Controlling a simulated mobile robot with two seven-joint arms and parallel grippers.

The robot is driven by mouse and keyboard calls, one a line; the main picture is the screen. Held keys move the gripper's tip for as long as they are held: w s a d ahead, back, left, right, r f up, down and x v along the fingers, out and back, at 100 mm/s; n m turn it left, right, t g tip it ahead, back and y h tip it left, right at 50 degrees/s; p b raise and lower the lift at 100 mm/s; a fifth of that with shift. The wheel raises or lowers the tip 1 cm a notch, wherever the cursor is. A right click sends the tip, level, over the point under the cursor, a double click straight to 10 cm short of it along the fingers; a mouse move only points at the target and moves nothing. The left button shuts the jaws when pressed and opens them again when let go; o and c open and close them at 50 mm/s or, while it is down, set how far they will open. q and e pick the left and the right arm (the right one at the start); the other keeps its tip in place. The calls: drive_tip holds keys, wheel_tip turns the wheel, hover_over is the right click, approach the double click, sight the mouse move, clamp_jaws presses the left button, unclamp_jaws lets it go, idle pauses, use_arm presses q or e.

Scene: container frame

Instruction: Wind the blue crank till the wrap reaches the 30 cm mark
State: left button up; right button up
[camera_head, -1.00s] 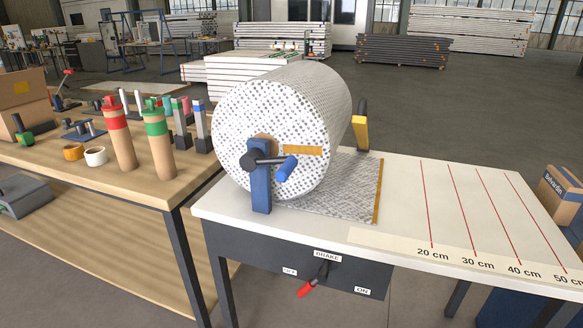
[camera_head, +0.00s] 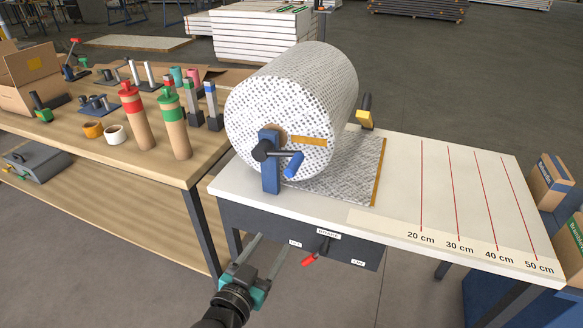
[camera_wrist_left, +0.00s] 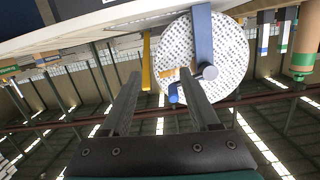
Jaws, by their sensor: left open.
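The large roll of bubble wrap (camera_head: 290,105) sits on a blue stand (camera_head: 270,170) at the left of the white table. Its crank has a dark arm and a blue handle (camera_head: 293,165), which also shows in the left wrist view (camera_wrist_left: 173,93). The wrap sheet (camera_head: 345,170) lies flat, its orange edge (camera_head: 379,172) left of the 20 cm line (camera_head: 421,185). The 30 cm line (camera_head: 455,185) is further right. A red brake lever (camera_head: 311,259) is on the front panel between OFF and ON. My left gripper (camera_head: 265,250) is open and empty, in front of the table, below the crank.
A wooden workbench (camera_head: 80,160) stands at the left with red-topped (camera_head: 135,115) and green-topped (camera_head: 174,125) tubes and several tools. A yellow-handled piece (camera_head: 364,118) is behind the roll. Cardboard boxes (camera_head: 550,183) stand at the right. The tabletop over the marks is clear.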

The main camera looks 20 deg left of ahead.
use_arm(q)
drive_tip(key=t+p, duration=0.1)
drive_tip(key=t, duration=0.1)
approach(288, 175)
drive_tip(key=s, duration=0.3)
drive_tip(key=w+b, duration=0.1)
drive_tip(key=w, duration=1.3)
drive_tip(key=shift+w+d+r, duration=0.1)
drive_tip(key=shift+w, duration=0.3)
drive_tip(key=shift+c, duration=0.4)
clamp_jaws()
